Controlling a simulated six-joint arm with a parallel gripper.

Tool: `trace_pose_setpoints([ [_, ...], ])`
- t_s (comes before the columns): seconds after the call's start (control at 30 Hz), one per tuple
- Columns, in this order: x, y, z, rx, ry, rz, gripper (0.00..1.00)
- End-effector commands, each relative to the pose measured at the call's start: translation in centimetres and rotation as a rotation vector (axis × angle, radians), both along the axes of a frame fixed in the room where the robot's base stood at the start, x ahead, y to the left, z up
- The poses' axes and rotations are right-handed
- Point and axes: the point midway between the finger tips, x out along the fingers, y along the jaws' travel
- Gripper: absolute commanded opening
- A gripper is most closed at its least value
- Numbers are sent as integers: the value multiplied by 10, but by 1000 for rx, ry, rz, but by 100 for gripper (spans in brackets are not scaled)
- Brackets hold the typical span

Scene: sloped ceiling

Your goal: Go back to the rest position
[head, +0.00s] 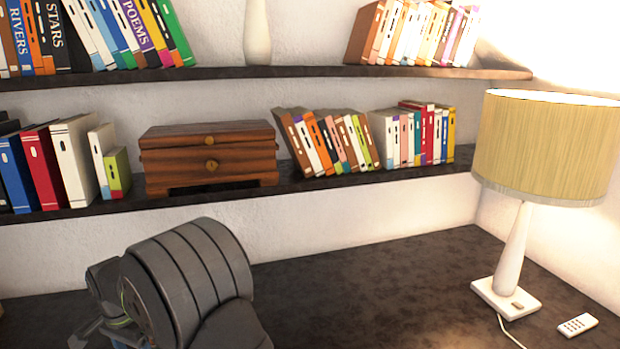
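My arm shows at the lower left of the head view as a dark grey, ribbed rounded link above the dark desk (370,285). A smaller part of it with a bit of green shows at the left, near the bottom edge. I cannot make out gripper fingertips, and no held object is visible. The rest position itself is not marked by anything in view.
A lamp (545,150) with a yellow shade stands on the desk at right, its cord running forward, beside a white remote (577,325). Two shelves hold books (325,140), a wooden box (208,155) and a white vase (257,35). The desk's middle is clear.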

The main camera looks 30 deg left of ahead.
Motion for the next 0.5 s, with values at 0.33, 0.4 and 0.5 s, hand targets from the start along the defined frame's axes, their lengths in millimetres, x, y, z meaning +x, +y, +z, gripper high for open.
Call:
trace_pose_setpoints([
  [0.33,-1,1,-72,-3,0,1,61],
  [0.4,-1,1,-86,-4,1,1,61],
  [0.5,0,2,-83,1,0,78,61],
])
